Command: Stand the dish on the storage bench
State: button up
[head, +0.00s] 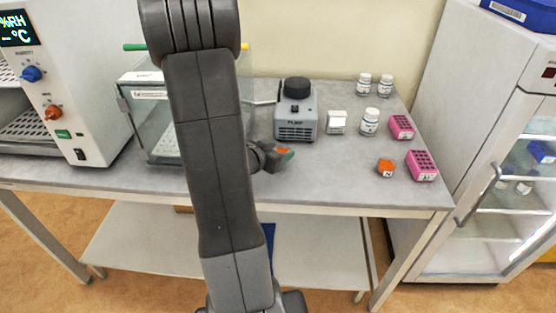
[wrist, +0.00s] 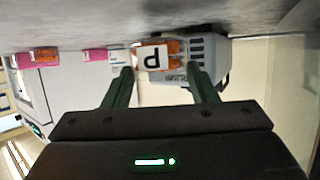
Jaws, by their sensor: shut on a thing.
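My gripper (wrist: 160,70) is shut on a small orange dish (wrist: 172,62) with a white label (wrist: 152,58) bearing a letter that looks like an upside-down P. In the head view my gripper (head: 272,157) shows just right of my arm, with a bit of orange (head: 285,151) at its tip. It is over or near the front part of the grey bench (head: 335,178). I cannot tell whether the dish touches the bench top. No sign marks this bench as the storage bench. My arm hides part of the bench.
A grey pump (head: 296,130) stands behind my gripper. To its right are a white box (head: 336,122), white bottles (head: 369,121), pink racks (head: 421,165) and an orange block marked N (head: 386,168). A clear-walled case (head: 160,125) stands left. Bare bench lies before the pump.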

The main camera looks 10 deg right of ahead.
notch_tip(320, 180, down, 3)
jog(key=shift+r, duration=0.2)
jog(key=shift+s+f+b, duration=0.25)
jog(key=shift+f+b, duration=0.4)
jog(key=shift+b, duration=0.05)
jog(key=o, duration=1)
jog(key=shift+s+f, duration=0.15)
jog(key=shift+f, duration=0.05)
jog(key=shift+r, duration=0.3)
jog(key=v, duration=0.4)
jog(key=p+v, duration=0.1)
jog(key=v, duration=0.3)
jog(key=r+p+v, duration=0.1)
jog(key=v, duration=0.3)
jog(key=shift+w+r, duration=0.1)
jog(key=shift+w, duration=0.3)
